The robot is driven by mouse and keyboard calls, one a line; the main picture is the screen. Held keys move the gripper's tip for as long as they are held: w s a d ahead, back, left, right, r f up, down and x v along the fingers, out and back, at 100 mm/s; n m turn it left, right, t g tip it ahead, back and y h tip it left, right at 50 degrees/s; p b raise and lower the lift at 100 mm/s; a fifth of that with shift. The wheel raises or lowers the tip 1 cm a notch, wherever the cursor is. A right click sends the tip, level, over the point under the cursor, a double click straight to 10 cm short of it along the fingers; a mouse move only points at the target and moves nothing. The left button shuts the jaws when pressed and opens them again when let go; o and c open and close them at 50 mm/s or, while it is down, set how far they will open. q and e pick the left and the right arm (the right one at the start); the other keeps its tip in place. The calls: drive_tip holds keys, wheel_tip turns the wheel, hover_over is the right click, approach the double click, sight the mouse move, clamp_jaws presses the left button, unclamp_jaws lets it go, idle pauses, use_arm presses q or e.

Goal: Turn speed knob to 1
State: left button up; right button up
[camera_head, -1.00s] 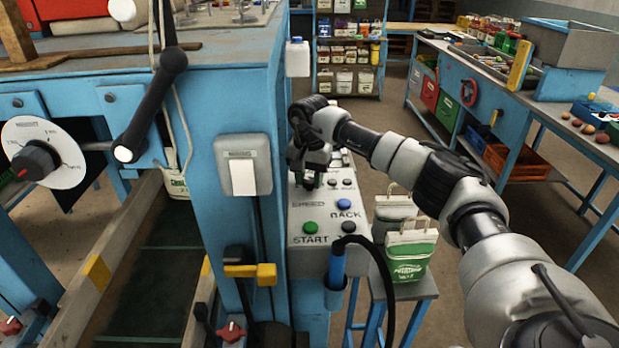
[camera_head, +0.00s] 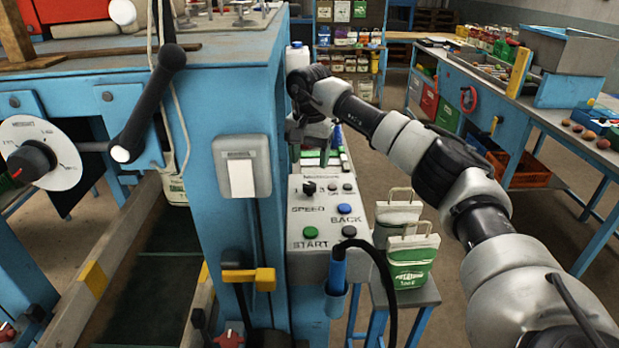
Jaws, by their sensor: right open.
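The speed knob (camera_head: 309,188) is a small black knob above the word SPEED on the grey control panel (camera_head: 318,268). Its pointer setting is too small to read. The panel also has a green START button (camera_head: 310,233), a blue BACK button (camera_head: 345,208) and small dark buttons. My right gripper (camera_head: 308,141) is above and behind the knob, apart from it, near the blue machine's post. It is open; its fingers are small and dark, partly hidden by the wrist. My left gripper is not in view.
A large white dial with a black knob (camera_head: 32,162) is at the left on the blue machine. A black lever (camera_head: 148,103) stands nearby. Sacks (camera_head: 411,259) stand on a stool at right.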

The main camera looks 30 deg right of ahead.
sight(310, 184)
wheel_tip(310, 184, up, 4)
drive_tip(key=shift+f, duration=0.1)
idle(0.6)
